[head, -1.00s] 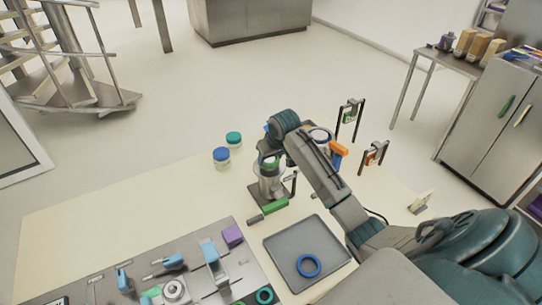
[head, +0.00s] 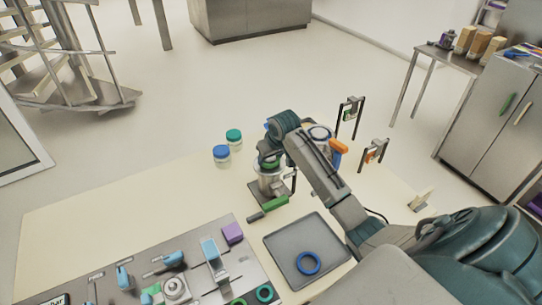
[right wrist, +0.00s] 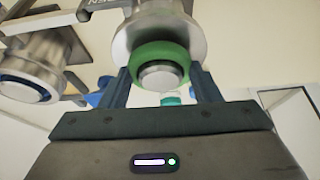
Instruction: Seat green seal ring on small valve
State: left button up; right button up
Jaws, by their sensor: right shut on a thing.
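The green seal ring (right wrist: 160,52) is around the grey nose of the small valve (right wrist: 158,18) in the right wrist view, close against its pale flange. Whether it touches the flange all round cannot be told. My right gripper (right wrist: 162,78) is shut on the ring, one dark finger on each side. In the head view the small valve (head: 269,186) stands on a dark base with a green handle (head: 275,203); my right gripper (head: 268,158) is at its top, and the arm hides the ring. My left gripper is not in view.
A larger valve (head: 319,132) with an orange handle (head: 338,147) stands behind my right arm. A grey tray (head: 283,241) holds a blue ring (head: 307,263). Blue-lidded (head: 221,152) and green-lidded (head: 233,136) jars stand left.

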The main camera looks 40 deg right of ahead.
jog(key=shift+f, duration=0.4)
dwell(0.3)
jog(key=o, duration=1.3)
jog(key=shift+r, duration=4.25)
